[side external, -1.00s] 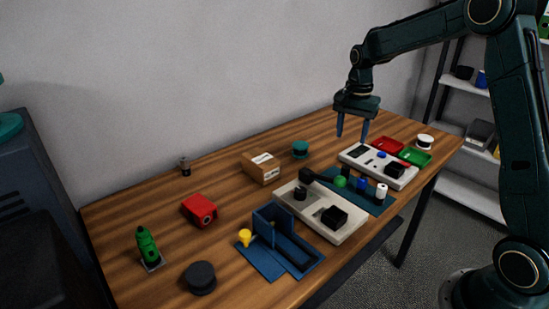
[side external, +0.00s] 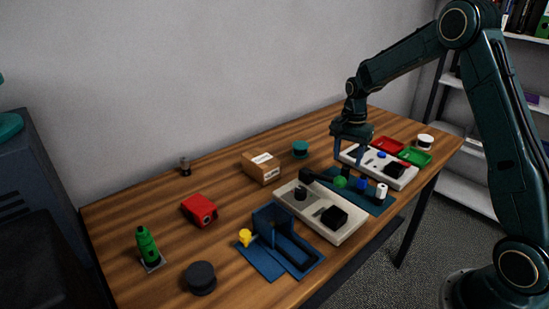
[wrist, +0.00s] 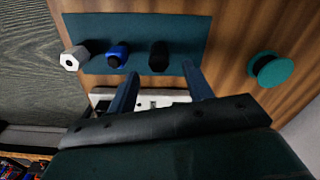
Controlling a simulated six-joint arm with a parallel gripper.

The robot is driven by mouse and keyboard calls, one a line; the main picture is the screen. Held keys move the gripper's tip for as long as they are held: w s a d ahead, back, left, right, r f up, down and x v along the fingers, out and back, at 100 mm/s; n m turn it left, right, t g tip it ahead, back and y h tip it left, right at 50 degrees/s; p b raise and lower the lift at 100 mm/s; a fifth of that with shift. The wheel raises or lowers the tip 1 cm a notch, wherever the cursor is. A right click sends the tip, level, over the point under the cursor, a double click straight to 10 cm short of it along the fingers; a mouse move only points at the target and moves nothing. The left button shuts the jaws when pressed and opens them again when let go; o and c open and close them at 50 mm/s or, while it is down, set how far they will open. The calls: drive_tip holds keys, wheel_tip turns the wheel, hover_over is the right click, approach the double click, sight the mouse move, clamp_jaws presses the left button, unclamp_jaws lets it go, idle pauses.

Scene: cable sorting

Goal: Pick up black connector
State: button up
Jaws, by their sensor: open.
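In the wrist view, a black connector (wrist: 159,56) stands on a teal mat (wrist: 185,30), to the right of a blue connector (wrist: 117,54) and a white one (wrist: 73,58). My gripper (wrist: 160,72) is open and empty. Its two blue fingers point toward the black connector, which shows between and beyond their tips, apart from them. In the side view my gripper (side external: 351,165) hangs low over the far edge of the mat.
A pale board (side external: 350,228) with black parts is in front, and another pale board (side external: 408,180) is right of the gripper. Red (side external: 388,144) and green (side external: 415,157) trays lie behind it. A cardboard box (side external: 262,168) and a teal spool (side external: 300,149) stand left.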

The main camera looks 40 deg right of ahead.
sight(346, 166)
drive_tip(key=shift+f, duration=0.75)
drive_tip(key=shift+s+f, duration=0.1)
drive_tip(key=shift+f, duration=2.5)
drive_tip(key=c, duration=1.1)
drive_tip(key=shift+r, duration=0.15)
wheel_tip(346, 166, up, 20)
drive_tip(key=shift+f, duration=0.1)
